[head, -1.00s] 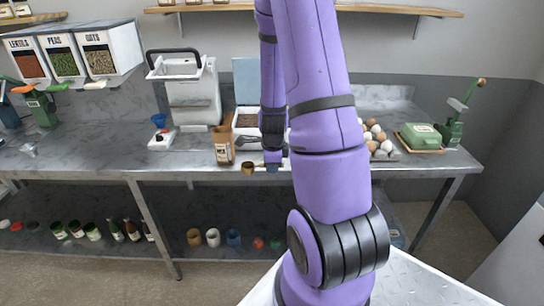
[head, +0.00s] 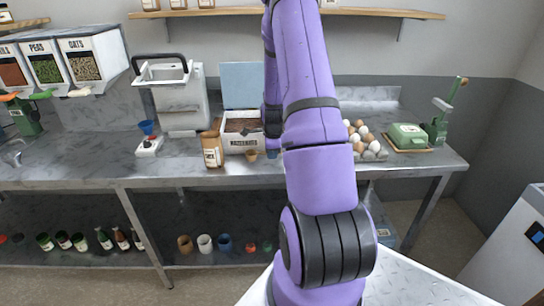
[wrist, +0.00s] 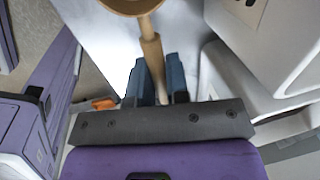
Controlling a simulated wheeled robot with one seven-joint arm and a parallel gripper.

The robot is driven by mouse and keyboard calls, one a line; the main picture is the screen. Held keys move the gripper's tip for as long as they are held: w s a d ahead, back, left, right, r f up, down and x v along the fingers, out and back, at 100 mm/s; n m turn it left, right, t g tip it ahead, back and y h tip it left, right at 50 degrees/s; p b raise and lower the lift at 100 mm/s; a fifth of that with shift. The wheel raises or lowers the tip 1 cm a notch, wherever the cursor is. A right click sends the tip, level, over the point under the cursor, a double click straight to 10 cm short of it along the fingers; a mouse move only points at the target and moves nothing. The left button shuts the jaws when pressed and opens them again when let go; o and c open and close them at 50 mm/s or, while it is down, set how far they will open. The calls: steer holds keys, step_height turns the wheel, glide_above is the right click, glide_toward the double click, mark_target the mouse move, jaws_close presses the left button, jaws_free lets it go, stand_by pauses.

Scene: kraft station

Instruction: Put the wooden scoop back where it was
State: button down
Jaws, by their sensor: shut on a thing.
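The wooden scoop (wrist: 152,52) is between the two blue fingers of my gripper (wrist: 160,82) in the wrist view. The gripper is shut on its handle, and the round bowl end points to the top edge, where it is cut off. In the head view a small tan round shape (head: 251,155), apparently the scoop's bowl, shows beside my gripper (head: 273,154), just in front of the white box (head: 236,147) with dark brown contents. My arm hides most of the gripper there. I cannot tell whether the scoop touches anything.
Further left are a white machine (head: 180,100) and bins of peas and oats (head: 92,55). Eggs (head: 366,140) and a green butter dish (head: 408,136) stand right. Free counter lies at front left.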

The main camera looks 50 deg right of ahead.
steer(key=shift+f, duration=0.9)
steer(key=c, duration=1.1)
jaws_free()
